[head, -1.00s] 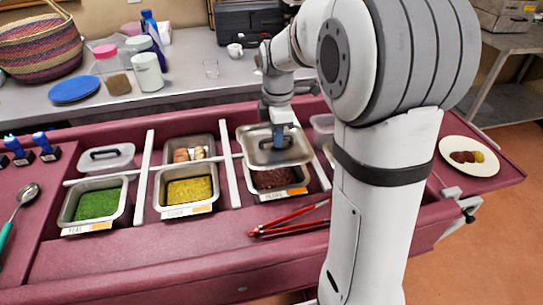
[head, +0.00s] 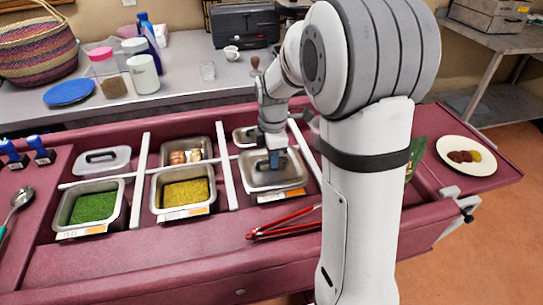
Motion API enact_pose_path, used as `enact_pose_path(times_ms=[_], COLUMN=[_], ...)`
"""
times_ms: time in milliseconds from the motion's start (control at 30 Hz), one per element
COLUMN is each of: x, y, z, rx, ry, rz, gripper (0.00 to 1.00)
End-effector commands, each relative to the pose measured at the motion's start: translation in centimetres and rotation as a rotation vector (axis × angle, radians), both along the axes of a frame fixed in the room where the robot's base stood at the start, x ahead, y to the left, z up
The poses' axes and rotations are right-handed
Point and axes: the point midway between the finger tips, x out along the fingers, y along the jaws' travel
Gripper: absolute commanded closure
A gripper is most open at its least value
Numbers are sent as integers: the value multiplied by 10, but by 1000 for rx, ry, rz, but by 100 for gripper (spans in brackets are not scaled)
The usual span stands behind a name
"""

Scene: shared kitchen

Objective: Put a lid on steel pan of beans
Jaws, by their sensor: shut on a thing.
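A steel lid (head: 260,180) lies over the steel pan of beans in the right front compartment of the counter. It covers the pan, and the beans are hidden now. A labelled front strip (head: 281,196) shows just below the lid. My gripper (head: 276,164) points down and is shut on the lid's handle. The handle is mostly hidden by the gripper's fingers. From this view I cannot tell whether the lid is fully seated on the rim.
Pans of green peas (head: 94,206) and yellow corn (head: 187,193) stand open to the left. A spare lid (head: 102,160) lies behind the peas. Red tongs (head: 284,222) lie in front of the bean pan. A plate (head: 465,156) is at right.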

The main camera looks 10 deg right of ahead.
Motion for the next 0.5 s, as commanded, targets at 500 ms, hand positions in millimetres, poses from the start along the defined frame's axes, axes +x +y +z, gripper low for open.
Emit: enact_pose_path(times_ms=[500], x=[0], y=[1], z=[-6], rx=[0], ry=[0], rz=[1], gripper=[70])
